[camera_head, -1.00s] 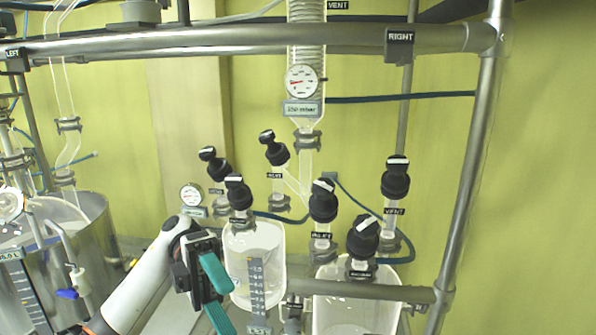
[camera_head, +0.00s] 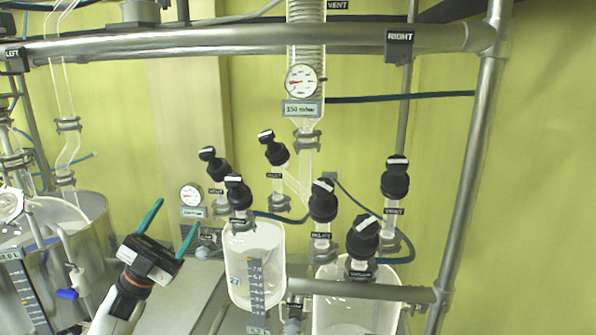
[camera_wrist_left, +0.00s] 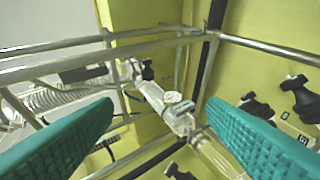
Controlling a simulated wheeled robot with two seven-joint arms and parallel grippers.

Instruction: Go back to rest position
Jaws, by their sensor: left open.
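My left gripper (camera_head: 172,230) is in the lower left of the head view, its two teal fingers spread apart and pointing up. Nothing is between them. It is left of the glass vessel with the level scale (camera_head: 256,262) and apart from it. In the left wrist view the two teal fingers (camera_wrist_left: 152,140) reach in from both sides with a wide gap. Through the gap the pressure gauge and glass column (camera_wrist_left: 172,98) show in the distance. My right gripper is not in view.
A metal frame bar (camera_head: 250,42) crosses the top, with an upright post (camera_head: 468,180) at right. Black-capped valves (camera_head: 323,201) stand above the vessels. A second glass vessel (camera_head: 350,312) is lower right. A steel tank (camera_head: 98,235) stands close at left.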

